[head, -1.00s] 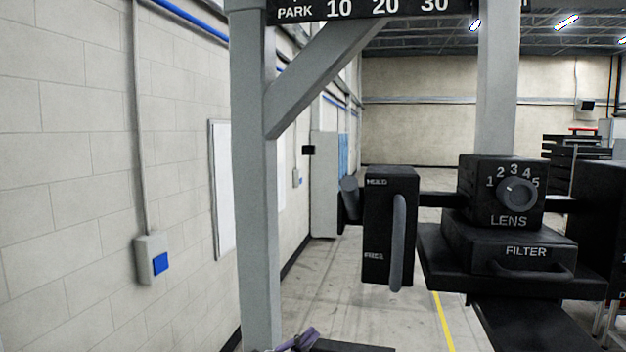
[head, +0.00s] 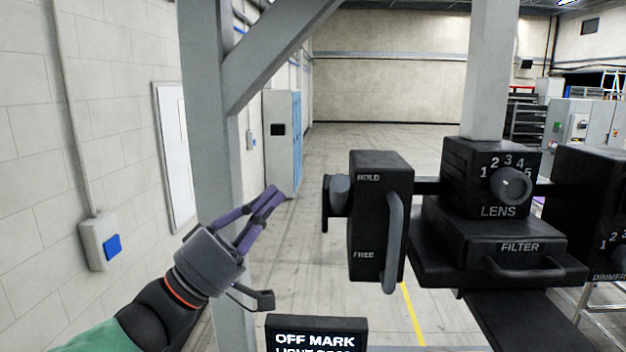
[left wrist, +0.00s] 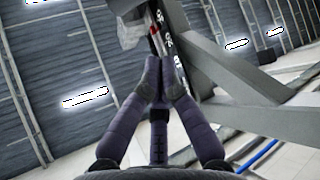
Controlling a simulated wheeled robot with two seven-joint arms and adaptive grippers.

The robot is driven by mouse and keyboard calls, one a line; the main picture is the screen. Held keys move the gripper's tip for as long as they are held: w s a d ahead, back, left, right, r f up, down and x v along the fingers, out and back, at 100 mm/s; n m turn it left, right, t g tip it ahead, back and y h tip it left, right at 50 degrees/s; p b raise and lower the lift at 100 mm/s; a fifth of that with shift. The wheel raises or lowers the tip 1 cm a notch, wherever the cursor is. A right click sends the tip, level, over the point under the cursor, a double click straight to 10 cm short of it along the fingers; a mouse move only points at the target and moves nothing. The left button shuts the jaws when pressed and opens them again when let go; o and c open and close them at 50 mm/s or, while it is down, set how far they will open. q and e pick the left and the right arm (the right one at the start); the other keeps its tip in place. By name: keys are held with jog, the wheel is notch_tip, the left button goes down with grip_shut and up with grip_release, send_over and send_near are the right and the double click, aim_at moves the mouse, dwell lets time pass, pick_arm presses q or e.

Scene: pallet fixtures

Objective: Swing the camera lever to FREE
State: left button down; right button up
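The camera lever (head: 394,240) is a grey upright bar on the right side of a black box (head: 365,220). The box is marked HOLD near its top and FREE near its bottom. Which mark the lever is set to I cannot tell. My left gripper (head: 274,195) has purple fingers and is left of the box, clear of the lever. In the left wrist view its fingertips (left wrist: 158,65) come together with nothing seen between them. My right gripper is not in view.
A round grey knob (head: 340,188) sticks out left of the box. The LENS box (head: 485,170) and FILTER drawer (head: 500,245) stand to the right. A grey post (head: 205,130) rises behind my left arm. An OFF MARK display (head: 316,338) is at the bottom.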

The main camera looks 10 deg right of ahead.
pick_arm(q)
jog(key=p+x, duration=0.4)
jog(key=x, duration=0.6)
jog(key=s+f, duration=0.2)
jog(key=f, duration=0.1)
jog(key=shift+s, duration=0.2)
jog(key=shift+a, duration=0.1)
notch_tip(320, 180, down, 10)
jog(key=s+m+g+h+b, duration=0.1)
jog(key=m+g+b, duration=1.8)
jog(key=m+g, duration=0.2)
jog(key=shift+s+a+r+m, duration=0.2)
jog(key=shift+s+m, duration=0.15)
jog(key=shift+m, duration=0.25)
jog(key=shift+w+f, duration=0.1)
jog(key=shift+f, duration=0.05)
